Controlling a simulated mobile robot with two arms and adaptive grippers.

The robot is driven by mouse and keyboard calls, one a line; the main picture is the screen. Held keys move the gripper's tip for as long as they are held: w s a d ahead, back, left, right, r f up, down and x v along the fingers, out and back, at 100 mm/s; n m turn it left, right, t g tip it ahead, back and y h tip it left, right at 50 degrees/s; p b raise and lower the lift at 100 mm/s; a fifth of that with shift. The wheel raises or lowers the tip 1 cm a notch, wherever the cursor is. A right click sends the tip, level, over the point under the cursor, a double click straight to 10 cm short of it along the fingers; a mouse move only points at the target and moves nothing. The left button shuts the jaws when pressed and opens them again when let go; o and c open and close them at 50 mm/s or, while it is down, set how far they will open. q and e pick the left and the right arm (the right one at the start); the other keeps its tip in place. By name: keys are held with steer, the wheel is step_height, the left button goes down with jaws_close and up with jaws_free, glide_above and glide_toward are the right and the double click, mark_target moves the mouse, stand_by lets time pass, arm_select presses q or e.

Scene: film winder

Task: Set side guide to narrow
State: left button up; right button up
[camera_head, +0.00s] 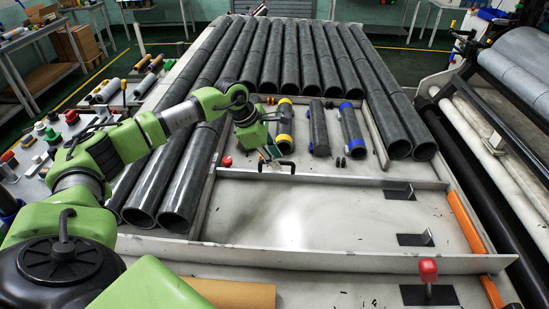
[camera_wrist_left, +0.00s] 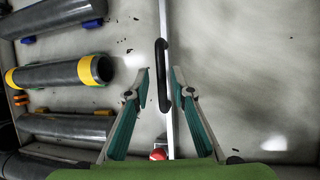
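A thin upright metal side guide (camera_head: 340,181) runs across the far side of the bare grey bed. A black bar handle (camera_head: 276,164) and a red knob (camera_head: 227,161) are at its left part. In the left wrist view the handle (camera_wrist_left: 162,75) stands along the rail, with the red knob (camera_wrist_left: 158,154) near the bottom. My left gripper (camera_head: 269,152) is just over the handle. It is open, with one finger on each side of the handle (camera_wrist_left: 160,80), and I see gaps on both sides. My right gripper is not in view.
A second metal rail (camera_head: 320,262) with a red knob (camera_head: 428,268) crosses the near side. Short dark rolls with yellow (camera_head: 285,125) and blue (camera_head: 352,130) bands lie beyond the guide. Long black tubes (camera_head: 178,195) line the left and back. The bed (camera_head: 320,215) between the rails is clear.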

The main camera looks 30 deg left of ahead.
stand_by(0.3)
arm_select(q)
steer(key=v, duration=1.2)
steer(key=shift+f, duration=0.15)
